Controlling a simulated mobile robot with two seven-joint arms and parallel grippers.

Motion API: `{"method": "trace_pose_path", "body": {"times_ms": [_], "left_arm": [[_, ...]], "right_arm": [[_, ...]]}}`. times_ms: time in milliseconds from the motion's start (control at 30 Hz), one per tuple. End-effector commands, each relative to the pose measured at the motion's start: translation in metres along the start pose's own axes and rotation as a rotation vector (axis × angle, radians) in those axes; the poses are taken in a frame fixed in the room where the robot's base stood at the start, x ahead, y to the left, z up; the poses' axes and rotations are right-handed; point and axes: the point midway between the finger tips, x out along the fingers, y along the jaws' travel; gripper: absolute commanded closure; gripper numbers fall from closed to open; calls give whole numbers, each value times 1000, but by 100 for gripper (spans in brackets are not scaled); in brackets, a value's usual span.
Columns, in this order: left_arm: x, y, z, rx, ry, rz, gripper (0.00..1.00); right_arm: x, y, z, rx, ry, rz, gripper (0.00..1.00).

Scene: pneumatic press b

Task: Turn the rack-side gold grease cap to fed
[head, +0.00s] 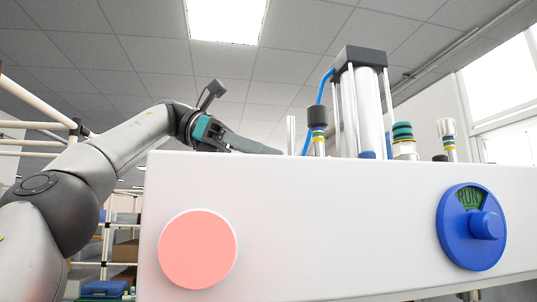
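The press has a wide white housing (340,225) across the front, with a vertical cylinder (362,105) behind its top edge. I cannot make out a gold grease cap for certain. A silver-topped banded fitting (447,135) stands at the right. My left gripper (265,149) reaches in from the left, its fingers pointing right and dipping behind the housing's top edge, left of the dark-topped fitting. Its fingertips are partly hidden. My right gripper is out of view.
A large pale red button (198,249) and a blue dial (472,227) reading RUN sit on the housing front. A blue hose (321,90) runs beside the cylinder. A teal ribbed part (402,132) stands right of it. A pipe rack (40,125) is at the left.

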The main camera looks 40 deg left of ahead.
Motion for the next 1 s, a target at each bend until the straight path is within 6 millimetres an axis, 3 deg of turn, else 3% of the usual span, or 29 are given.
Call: {"method": "trace_pose_path", "body": {"times_ms": [167, 200, 433, 1000], "left_arm": [[0, 0, 0, 1, 1, 1, 100], [0, 0, 0, 0, 1, 1, 54], [0, 0, 0, 0, 1, 1, 29], [0, 0, 0, -2, 0, 4, 29]], "right_arm": [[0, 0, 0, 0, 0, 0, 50], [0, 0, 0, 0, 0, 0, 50], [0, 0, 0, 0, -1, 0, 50], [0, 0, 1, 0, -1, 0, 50]]}}
